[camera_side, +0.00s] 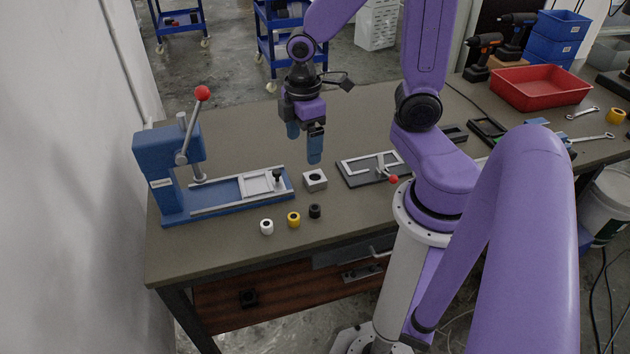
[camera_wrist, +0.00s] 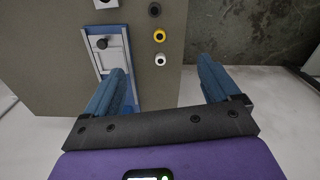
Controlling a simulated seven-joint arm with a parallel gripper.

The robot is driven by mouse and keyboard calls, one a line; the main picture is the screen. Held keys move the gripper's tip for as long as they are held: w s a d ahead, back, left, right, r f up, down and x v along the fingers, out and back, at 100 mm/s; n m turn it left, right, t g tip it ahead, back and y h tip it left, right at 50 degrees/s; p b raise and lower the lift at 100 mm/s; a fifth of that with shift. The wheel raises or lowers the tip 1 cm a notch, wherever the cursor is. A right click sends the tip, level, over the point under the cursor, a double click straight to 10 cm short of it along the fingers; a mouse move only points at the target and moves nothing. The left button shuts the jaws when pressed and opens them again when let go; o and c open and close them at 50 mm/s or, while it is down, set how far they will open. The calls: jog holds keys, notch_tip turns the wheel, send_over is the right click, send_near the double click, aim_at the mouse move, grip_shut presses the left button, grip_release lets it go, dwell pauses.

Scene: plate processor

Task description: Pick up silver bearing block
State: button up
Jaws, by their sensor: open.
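The silver bearing block (camera_side: 314,182) is a small square metal block with a dark round bore. It sits on the table just right of the blue press base. In the wrist view a pale piece of the block (camera_wrist: 104,4) shows at the top edge, mostly cut off. My gripper (camera_side: 304,148) hangs above the table, a little above and behind the block, apart from it. Its blue fingers are spread and empty; they also show in the wrist view (camera_wrist: 162,78).
The blue press (camera_side: 168,165) with a red-knobbed lever stands left. White (camera_side: 267,227), yellow (camera_side: 293,219) and black (camera_side: 315,211) bushings lie in front of the block. A dark fixture (camera_side: 350,179) is close on its right. A red tray (camera_side: 541,88) lies farther right.

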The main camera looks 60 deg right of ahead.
jog(key=w+d+f, duration=0.3)
jog(key=d, duration=0.4)
jog(key=m, duration=0.1)
send_over(317, 178)
notch_tip(317, 178, down, 3)
jog(key=f, duration=1)
jog(key=shift+s+a, duration=0.15)
jog(key=shift+s, duration=0.05)
jog(key=shift+w+f, duration=0.2)
jog(key=shift+f, duration=3.15)
jog(key=c, duration=1.2)
